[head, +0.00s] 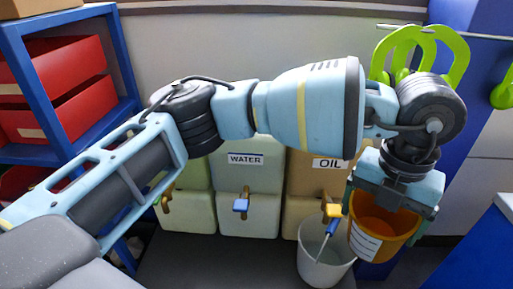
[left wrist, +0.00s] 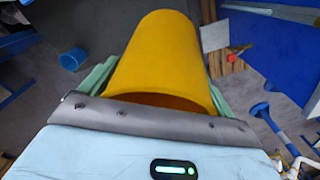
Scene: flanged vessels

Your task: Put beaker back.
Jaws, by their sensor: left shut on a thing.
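An orange-yellow beaker (head: 382,222) with a white label hangs at the right in the head view, in front of the oil container. In the left wrist view the beaker (left wrist: 160,50) fills the upper middle, its near rim close to the gripper body. My left gripper (head: 398,190) is shut on the beaker, with one green finger at each side in the left wrist view. The beaker looks slightly tilted in the head view, and its contents cannot be seen. My right gripper is in neither view.
Containers labelled WATER (head: 246,160) and OIL (head: 329,164) stand behind my arm, with taps. A whitish bucket (head: 322,262) stands below the oil tap, left of the beaker. Green rings (head: 455,55) hang on a rail. A blue shelf (head: 70,150) holds red bins (head: 65,75).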

